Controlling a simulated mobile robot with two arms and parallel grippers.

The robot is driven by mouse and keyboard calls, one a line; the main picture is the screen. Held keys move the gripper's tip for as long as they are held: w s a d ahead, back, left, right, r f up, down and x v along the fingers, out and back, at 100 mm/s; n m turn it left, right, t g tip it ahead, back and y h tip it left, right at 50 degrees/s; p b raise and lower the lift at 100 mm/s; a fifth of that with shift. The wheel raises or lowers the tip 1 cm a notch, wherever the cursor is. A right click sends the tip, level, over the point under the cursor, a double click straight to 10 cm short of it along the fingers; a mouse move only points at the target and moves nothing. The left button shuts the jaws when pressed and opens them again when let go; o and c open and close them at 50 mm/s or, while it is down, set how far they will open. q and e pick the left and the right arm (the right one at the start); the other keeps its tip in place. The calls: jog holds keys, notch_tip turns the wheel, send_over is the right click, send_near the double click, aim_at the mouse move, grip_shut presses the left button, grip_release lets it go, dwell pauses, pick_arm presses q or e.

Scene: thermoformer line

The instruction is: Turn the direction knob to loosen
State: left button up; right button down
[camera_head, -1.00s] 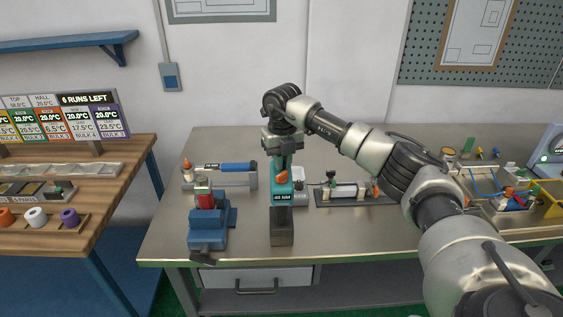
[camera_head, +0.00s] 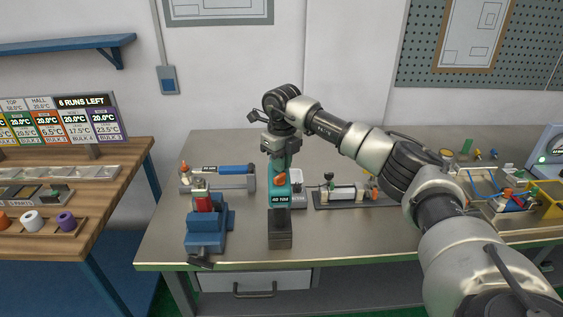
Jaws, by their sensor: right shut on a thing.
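A teal torque tool (camera_head: 280,190) with a white-lettered "NM" label stands upright at the middle of the metal bench. An orange knob (camera_head: 280,178) sits at its upper front. My right gripper (camera_head: 279,168) points down from above and is shut at the top of the tool, on the orange knob as far as I can see. The fingertips are small and partly merge with the teal body, so the exact contact is hard to see. A dark grey block (camera_head: 280,238) is at the tool's front. My left gripper does not show.
A blue vise (camera_head: 206,232) with a red piece stands left of the tool. A blue-handled tool on a rack (camera_head: 236,170) lies behind it. A cylinder fixture (camera_head: 345,194) is close on the right. The bench front right of the grey block is clear.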

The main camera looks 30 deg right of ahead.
jog(key=shift+r, duration=0.1)
jog(key=c, duration=1.2)
grip_release()
jog(key=shift+o, duration=0.2)
notch_tip(320, 180, up, 11)
jog(key=b, duration=0.2)
jog(key=shift+b, duration=0.35)
jog(key=shift+f, duration=0.2)
